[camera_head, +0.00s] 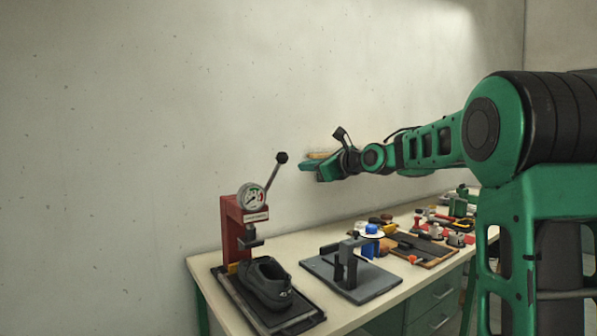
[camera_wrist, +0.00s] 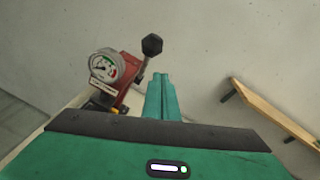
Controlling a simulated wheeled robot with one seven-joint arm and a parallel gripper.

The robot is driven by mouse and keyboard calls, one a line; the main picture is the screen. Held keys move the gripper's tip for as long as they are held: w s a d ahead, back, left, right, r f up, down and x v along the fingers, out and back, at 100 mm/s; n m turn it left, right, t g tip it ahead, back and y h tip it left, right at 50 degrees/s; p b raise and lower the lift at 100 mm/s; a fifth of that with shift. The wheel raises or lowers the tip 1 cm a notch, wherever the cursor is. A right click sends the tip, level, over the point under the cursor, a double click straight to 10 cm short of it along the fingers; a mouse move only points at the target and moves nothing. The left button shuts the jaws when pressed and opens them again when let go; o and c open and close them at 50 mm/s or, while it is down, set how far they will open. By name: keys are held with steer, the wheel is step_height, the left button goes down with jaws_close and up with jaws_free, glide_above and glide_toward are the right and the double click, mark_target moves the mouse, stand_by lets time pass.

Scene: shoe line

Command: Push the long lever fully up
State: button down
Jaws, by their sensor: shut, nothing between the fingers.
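The long lever (camera_head: 272,172) is a thin grey rod with a black knob. It rises from the red press (camera_head: 232,229) and slants up to the right. In the wrist view, its black knob (camera_wrist: 152,44) shows just above and left of my fingertips. My gripper (camera_head: 303,167) is in the air to the right of the knob, with a visible gap between them in the head view. Its green fingers are together and empty in the wrist view (camera_wrist: 162,78). The lower end of the lever is partly hidden behind the press's round gauge (camera_head: 251,197).
A dark shoe (camera_head: 265,284) sits on a black base under the press. A grey plate with a bracket (camera_head: 352,272) and several tools stand to the right on the table (camera_head: 213,275). A wooden wall shelf (camera_wrist: 268,110) is right of my gripper. Air around the knob is clear.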

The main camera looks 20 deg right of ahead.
steer(key=s+d+r, duration=0.2)
steer(key=s+r, duration=0.4)
steer(key=r, duration=0.1)
steer(key=shift+s+d+r, duration=0.25)
steer(key=shift+s+d, duration=0.1)
steer(key=shift+d, duration=0.05)
steer(key=shift+f, duration=0.1)
steer(key=s+d+f+n+g+h, duration=0.3)
steer(key=s+f+n+g, duration=0.15)
steer(key=s+f, duration=0.6)
steer(key=s+d+f+n+g+h, duration=0.25)
steer(key=s+f+n, duration=0.4)
steer(key=f, duration=0.65)
steer(key=s+f+n+g, duration=0.2)
steer(key=s+f, duration=0.3)
steer(key=s, duration=0.5)
steer(key=s+f+n+g, duration=0.3)
steer(key=s+f+n, duration=0.2)
steer(key=s, duration=0.5)
steer(key=s+a+f+n+g, duration=0.1)
steer(key=s+f+n+g, duration=0.2)
steer(key=s+f, duration=0.3)
steer(key=s, duration=0.4)
steer(key=shift+f, duration=0.25)
